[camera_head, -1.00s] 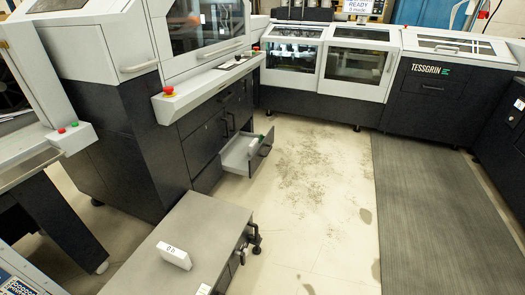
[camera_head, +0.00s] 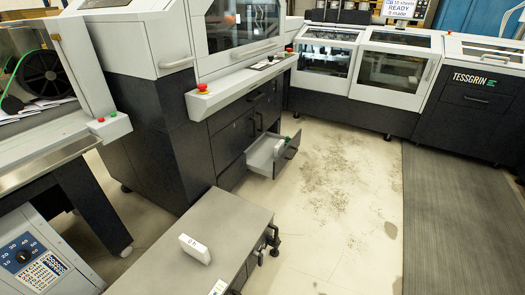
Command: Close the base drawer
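The base drawer (camera_head: 263,154) is a light grey open tray with a dark front panel (camera_head: 287,153). It is pulled out to the right from the low part of the dark machine base. A small green item and something pale show inside it. Neither of my grippers is in this view.
A grey-topped cart (camera_head: 225,228) stands in front, below the drawer, with a small white labelled block (camera_head: 195,248) on it. Dark handles stick out on its right side. Light floor (camera_head: 330,200) with dark smudges is free right of the drawer, beside a grey ribbed mat (camera_head: 455,220).

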